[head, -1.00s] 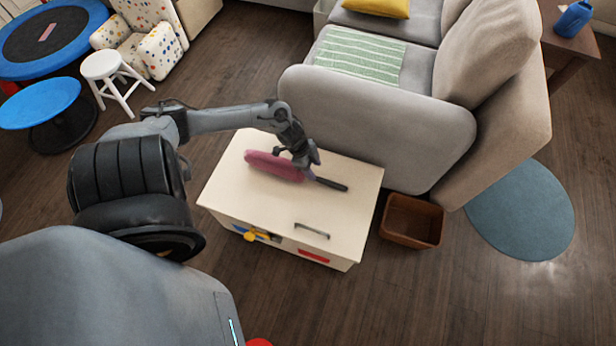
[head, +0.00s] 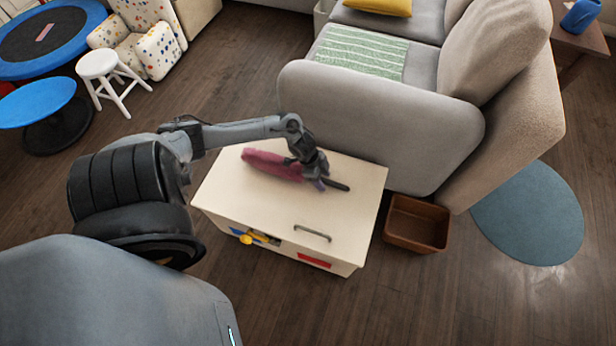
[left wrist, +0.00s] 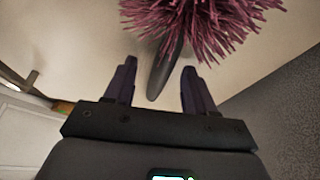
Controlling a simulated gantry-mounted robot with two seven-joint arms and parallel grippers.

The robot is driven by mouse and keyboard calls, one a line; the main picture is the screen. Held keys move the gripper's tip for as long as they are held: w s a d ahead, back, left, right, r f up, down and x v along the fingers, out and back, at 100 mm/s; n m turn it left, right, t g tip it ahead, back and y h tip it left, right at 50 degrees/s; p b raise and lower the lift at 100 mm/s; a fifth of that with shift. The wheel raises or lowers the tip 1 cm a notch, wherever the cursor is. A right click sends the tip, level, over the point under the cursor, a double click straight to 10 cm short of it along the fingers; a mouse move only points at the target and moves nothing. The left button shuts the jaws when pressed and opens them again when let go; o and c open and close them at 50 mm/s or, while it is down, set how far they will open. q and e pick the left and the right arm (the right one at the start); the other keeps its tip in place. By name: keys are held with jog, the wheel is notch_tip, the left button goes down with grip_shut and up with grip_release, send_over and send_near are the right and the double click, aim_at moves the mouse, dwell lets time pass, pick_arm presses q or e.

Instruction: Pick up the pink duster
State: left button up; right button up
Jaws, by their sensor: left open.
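The pink duster (head: 270,164) lies on top of a cream cabinet (head: 250,205). Its fluffy pink head points left and its dark handle (head: 338,185) points right in the head view. My left gripper (head: 314,180) is over the duster near where head and handle meet, partly hiding it. In the left wrist view, the pink bristles (left wrist: 195,25) fill the top and the dark handle (left wrist: 166,72) runs between the two fingers of my open left gripper (left wrist: 160,75), with gaps on both sides. My right gripper is not in view.
A grey sofa (head: 375,125) stands right behind the cabinet. A brown open box (head: 417,223) sits on the floor at the cabinet's right. Floor in front is clear.

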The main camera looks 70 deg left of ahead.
pick_arm(q)
jog(key=shift+r, duration=0.1)
grip_shut()
